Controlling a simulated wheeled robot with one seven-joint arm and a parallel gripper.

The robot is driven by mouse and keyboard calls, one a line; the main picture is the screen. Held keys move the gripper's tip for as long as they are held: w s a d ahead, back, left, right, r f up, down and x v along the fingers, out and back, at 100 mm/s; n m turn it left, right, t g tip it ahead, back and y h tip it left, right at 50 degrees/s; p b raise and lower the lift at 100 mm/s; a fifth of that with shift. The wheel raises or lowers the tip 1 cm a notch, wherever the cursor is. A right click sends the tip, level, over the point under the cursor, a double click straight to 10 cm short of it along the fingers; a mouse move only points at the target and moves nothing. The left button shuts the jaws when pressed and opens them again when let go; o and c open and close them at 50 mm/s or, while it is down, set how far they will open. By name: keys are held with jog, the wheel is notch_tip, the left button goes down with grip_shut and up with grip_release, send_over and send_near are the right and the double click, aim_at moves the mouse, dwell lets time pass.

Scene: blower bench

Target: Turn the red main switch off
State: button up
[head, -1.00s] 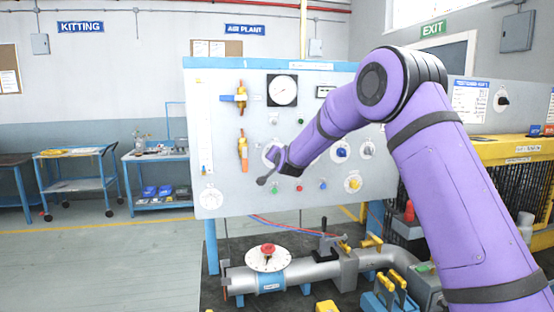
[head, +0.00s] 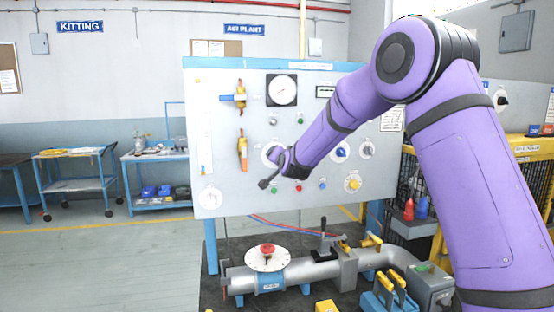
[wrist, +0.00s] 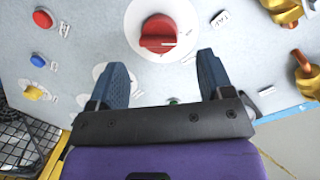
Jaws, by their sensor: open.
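The red main switch (wrist: 160,33) is a red knob on a round white dial, seen at the top of the wrist view. A thin pale line runs roughly sideways on its face. My gripper (wrist: 164,72) is open and empty. Its two dark blue fingers reach toward the dial, one at each side below the knob in the picture, with the knob just beyond the tips. I cannot tell whether either finger touches the panel.
The grey panel (head: 225,185) also carries a gauge (head: 282,90), orange valves (head: 242,150), a blue knob (head: 341,150) and a yellow knob (head: 353,184). A pipe with a red-topped round valve (head: 267,252) lies below. The floor at left is open.

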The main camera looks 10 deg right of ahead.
jog(key=shift+s+r, duration=0.2)
jog(key=shift+s, duration=1.05)
jog(key=shift+s+r, duration=0.2)
jog(key=shift+s, duration=1.05)
jog(key=s+d+r+n+g+y, duration=0.1)
jog(key=s+r+n+g, duration=0.15)
jog(key=s, duration=0.85)
jog(key=s+d+r+n+g, duration=0.2)
jog(key=s+r, duration=0.2)
jog(key=s, duration=0.7)
jog(key=s+d+f+n+g, duration=0.1)
jog(key=s+d+f+g, duration=0.1)
jog(key=s, duration=1.2)
jog(key=s+d+f+n+g+h, duration=0.1)
jog(key=s+d+f+n+g, duration=0.1)
jog(key=s, duration=1.3)
jog(key=f+g, duration=0.1)
jog(key=g, duration=0.1)
jog(key=shift+s+d+f+g, duration=0.2)
jog(key=shift+s+f+g, duration=0.05)
jog(key=shift+f+g, duration=0.1)
